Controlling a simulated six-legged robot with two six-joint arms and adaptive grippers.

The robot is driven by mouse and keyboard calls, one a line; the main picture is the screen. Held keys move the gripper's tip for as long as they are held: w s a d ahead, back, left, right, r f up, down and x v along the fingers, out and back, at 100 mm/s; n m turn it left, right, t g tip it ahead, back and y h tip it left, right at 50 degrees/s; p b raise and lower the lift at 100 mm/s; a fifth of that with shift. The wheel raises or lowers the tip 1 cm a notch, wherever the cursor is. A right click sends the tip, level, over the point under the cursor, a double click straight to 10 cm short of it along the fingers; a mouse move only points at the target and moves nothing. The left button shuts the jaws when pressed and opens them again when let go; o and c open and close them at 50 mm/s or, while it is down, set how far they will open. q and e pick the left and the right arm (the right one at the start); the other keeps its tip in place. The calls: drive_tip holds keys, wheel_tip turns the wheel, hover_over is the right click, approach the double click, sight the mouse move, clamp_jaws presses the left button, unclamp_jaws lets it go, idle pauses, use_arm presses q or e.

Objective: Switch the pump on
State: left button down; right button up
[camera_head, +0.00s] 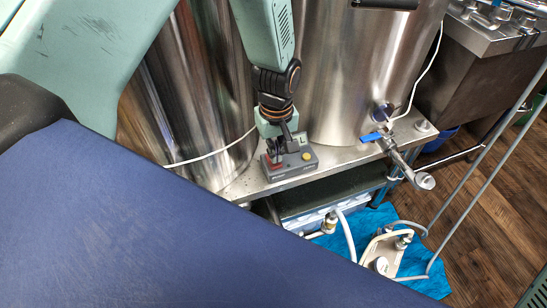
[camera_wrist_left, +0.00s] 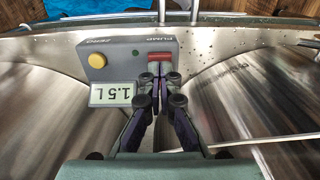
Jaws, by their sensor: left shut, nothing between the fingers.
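A grey control box (camera_head: 300,161) sits on the steel ledge between two tanks. In the left wrist view the box (camera_wrist_left: 126,50) appears upside down, with a yellow button (camera_wrist_left: 97,60), a display reading 1.5 L (camera_wrist_left: 112,94), a small green dot and a red rocker switch (camera_wrist_left: 160,58) beside the word PUMP. My left gripper (camera_head: 275,158) points down over the switch end of the box. In the wrist view the left gripper (camera_wrist_left: 158,84) is shut and empty, its tips right at the switch. I cannot tell whether they touch it, or which way the rocker is tipped.
Steel tanks (camera_head: 355,70) rise behind the ledge. A valve with a blue handle (camera_head: 371,137) stands to the right. A pale cable runs behind the gripper. Below, hoses and a fitting plate (camera_head: 384,250) rest on a blue mat (camera_head: 345,235). A blue padded surface (camera_head: 150,230) fills the lower left.

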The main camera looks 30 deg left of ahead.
sight(276, 164)
use_arm(q)
drive_tip(key=shift+f+b, duration=0.5)
drive_tip(key=shift+f, duration=0.6)
drive_tip(key=shift+r, duration=0.1)
wheel_tip(276, 164, up, 6)
drive_tip(key=p, duration=0.6)
idle(0.6)
